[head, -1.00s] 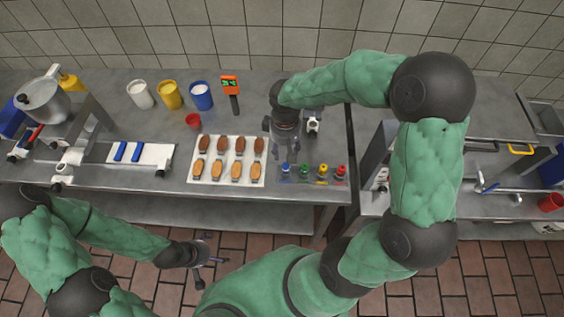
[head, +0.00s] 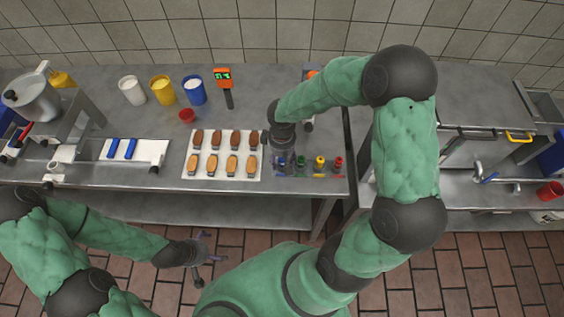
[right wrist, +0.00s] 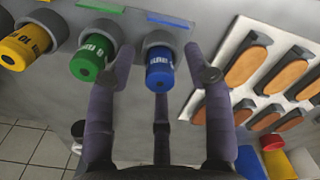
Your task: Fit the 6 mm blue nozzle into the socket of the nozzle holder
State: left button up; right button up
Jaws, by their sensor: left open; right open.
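The blue nozzle (head: 282,162) stands at the left end of a row of coloured nozzles near the front edge of the table. In the right wrist view the blue nozzle (right wrist: 159,75) sits between the spread fingers of my right gripper (right wrist: 160,62), which is open and holds nothing. In the head view the right gripper (head: 283,154) is over the blue nozzle and partly covers it. My left gripper (head: 204,262) is open and empty, low in front of the table. I cannot make out the nozzle holder's socket; my right arm hides part of the area behind.
Green (head: 301,162), yellow (head: 320,161) and red (head: 338,163) nozzles stand close to the right of the blue one. A white tray (head: 188,165) of pastries lies just left.

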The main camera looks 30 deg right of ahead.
jog(key=shift+c, duration=0.3)
grip_shut()
jog(key=shift+r, duration=0.15)
